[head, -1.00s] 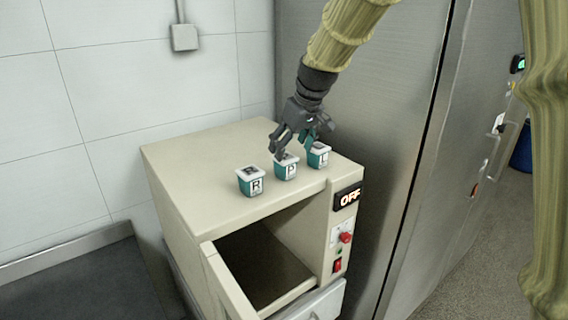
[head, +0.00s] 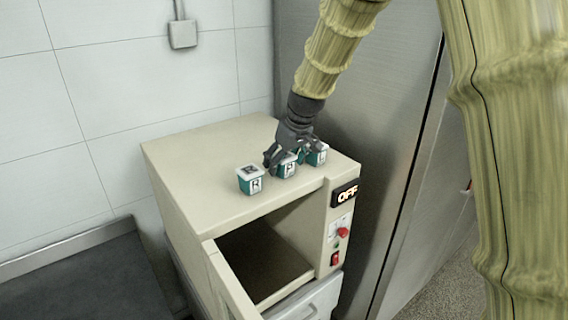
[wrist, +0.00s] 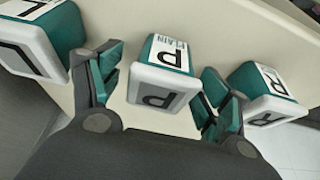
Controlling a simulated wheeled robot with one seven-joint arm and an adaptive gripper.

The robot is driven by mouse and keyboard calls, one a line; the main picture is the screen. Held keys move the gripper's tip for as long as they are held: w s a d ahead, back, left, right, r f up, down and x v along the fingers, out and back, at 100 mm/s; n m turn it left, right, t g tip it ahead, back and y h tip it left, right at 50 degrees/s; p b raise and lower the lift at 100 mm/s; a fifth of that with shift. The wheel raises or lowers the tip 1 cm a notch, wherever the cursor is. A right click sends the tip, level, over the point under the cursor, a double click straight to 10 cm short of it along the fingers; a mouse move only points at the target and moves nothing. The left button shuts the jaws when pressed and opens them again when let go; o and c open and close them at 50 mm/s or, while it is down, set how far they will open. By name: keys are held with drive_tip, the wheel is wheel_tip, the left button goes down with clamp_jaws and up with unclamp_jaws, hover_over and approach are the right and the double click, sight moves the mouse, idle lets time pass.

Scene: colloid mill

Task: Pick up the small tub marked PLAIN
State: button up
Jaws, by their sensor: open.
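The tub marked PLAIN (wrist: 163,72) is teal with a white lid and a black P on its lid and side label. In the head view it is the middle tub (head: 287,169) in a row on top of the cream cabinet. My gripper (head: 285,162) is down at this tub. In the wrist view the fingers (wrist: 164,90) are open, one on each side of the tub, with small gaps visible. The fingers partly hide the tub in the head view.
A tub marked R (head: 250,180) stands close on the left, and another tub (head: 317,154) stands close on the right. A steel cabinet (head: 375,120) rises behind on the right.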

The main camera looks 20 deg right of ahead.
drive_tip(key=c, duration=1.2)
